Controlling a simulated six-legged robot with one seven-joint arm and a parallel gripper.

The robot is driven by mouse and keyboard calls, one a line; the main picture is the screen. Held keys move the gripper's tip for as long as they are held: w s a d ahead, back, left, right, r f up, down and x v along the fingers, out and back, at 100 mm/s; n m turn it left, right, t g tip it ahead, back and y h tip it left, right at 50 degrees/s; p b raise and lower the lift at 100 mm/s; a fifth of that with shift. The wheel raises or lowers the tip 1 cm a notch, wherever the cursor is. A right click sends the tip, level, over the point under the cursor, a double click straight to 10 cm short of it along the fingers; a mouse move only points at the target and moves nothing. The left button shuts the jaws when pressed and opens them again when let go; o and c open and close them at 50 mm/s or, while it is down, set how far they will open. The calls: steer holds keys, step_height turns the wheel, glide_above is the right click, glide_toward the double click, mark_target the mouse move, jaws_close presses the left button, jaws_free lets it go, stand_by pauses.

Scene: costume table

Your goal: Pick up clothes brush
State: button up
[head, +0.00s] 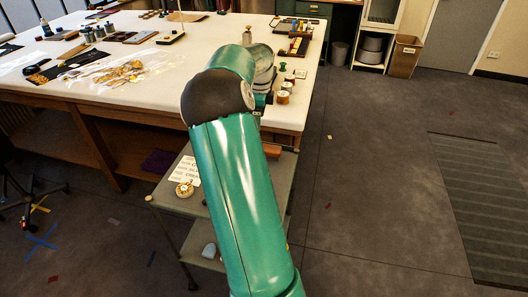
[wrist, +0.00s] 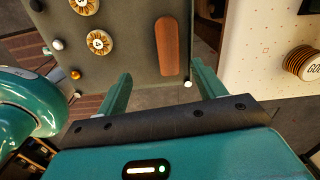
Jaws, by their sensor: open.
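A long reddish-brown piece with rounded ends, which looks like the clothes brush (wrist: 168,48), lies on the grey cart top (wrist: 127,55) in the wrist view. A brown end of it (head: 272,150) shows beside my arm in the head view. My gripper (wrist: 160,70) is open and empty, its two fingers spread wide. In the wrist picture, the brush appears beyond the fingertips, nearer the right finger. It looks apart from both fingers. In the head view my arm hides the gripper and part of the cart.
Round gold ornate items (wrist: 98,41) lie on the cart top, left of the brush. The large white-topped table (head: 130,75) stands against the cart's far side, with thread spools (head: 283,97) near its corner. The floor (head: 370,180) to the right is mostly clear.

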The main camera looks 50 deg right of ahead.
mark_target(265, 147)
steer(key=shift+m, duration=0.6)
steer(key=f, duration=0.5)
steer(key=d+f, duration=0.1)
steer(key=f, duration=0.4)
steer(key=d+f, duration=0.1)
steer(key=f, duration=0.4)
steer(key=shift+s+f, duration=0.1)
steer(key=shift+s, duration=0.25)
steer(key=c, duration=1.1)
